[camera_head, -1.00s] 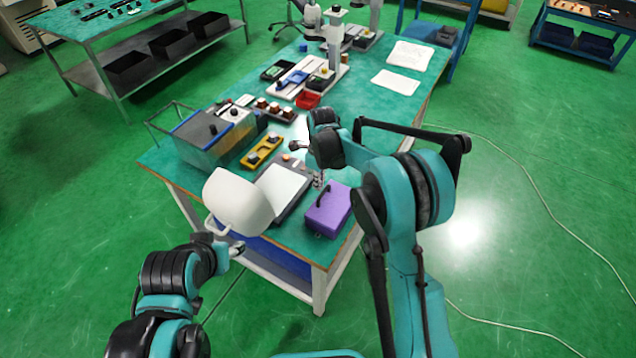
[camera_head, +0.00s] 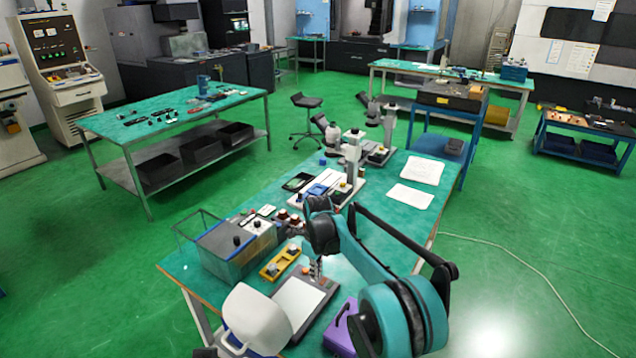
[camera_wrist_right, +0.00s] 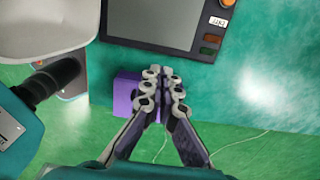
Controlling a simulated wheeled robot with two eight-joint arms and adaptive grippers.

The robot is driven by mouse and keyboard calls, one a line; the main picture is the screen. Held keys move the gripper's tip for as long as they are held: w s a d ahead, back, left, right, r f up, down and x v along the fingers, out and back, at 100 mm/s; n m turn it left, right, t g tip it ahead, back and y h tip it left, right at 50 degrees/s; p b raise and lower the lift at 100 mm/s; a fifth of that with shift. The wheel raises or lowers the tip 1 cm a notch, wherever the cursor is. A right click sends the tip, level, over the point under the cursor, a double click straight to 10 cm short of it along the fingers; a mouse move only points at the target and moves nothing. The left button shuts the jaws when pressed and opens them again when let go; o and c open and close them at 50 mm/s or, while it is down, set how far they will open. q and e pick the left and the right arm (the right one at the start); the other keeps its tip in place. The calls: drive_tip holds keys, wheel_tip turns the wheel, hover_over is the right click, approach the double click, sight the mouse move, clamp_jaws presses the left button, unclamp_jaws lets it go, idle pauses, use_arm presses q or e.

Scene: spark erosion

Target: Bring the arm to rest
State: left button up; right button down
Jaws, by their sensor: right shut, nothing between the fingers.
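My right gripper (camera_head: 316,268) hangs over the near part of the green worktable, above the grey-framed panel with a pale screen (camera_head: 298,303). In the right wrist view its fingertips (camera_wrist_right: 162,75) are together with nothing between them. The purple box (camera_head: 341,328) stands right of the panel, partly hidden by my right arm. In the wrist view the purple box (camera_wrist_right: 127,92) shows behind the fingers. A little of my left arm's end (camera_head: 232,346) shows at the bottom, below a white rounded thing (camera_head: 252,318); its finger state is unclear.
On the worktable (camera_head: 385,222) are a yellow holder (camera_head: 280,262), a glass-sided tank (camera_head: 236,262), a microscope-like stand (camera_head: 352,160) and white sheets (camera_head: 411,196). Another table (camera_head: 170,122) stands back left. A stool (camera_head: 306,118) and a blue cart (camera_head: 436,133) stand behind. Green floor is open at right.

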drive_tip(key=s+d+r+n+t+b, duration=0.3)
drive_tip(key=s+d+r+n, duration=0.8)
drive_tip(key=s, duration=0.3)
drive_tip(key=s+d+f+n+t+b, duration=0.1)
drive_tip(key=s+d+f+n+t, duration=0.1)
drive_tip(key=s+n, duration=0.5)
drive_tip(key=s+d+f+n+t+b, duration=0.1)
drive_tip(key=s+d+f+n+t, duration=0.1)
drive_tip(key=s+n, duration=0.5)
drive_tip(key=s+d+f, duration=0.1)
drive_tip(key=s+d, duration=0.1)
drive_tip(key=s, duration=0.3)
drive_tip(key=shift+s+d+f, duration=0.15)
drive_tip(key=shift+s+f, duration=0.2)
drive_tip(key=shift+f, duration=0.05)
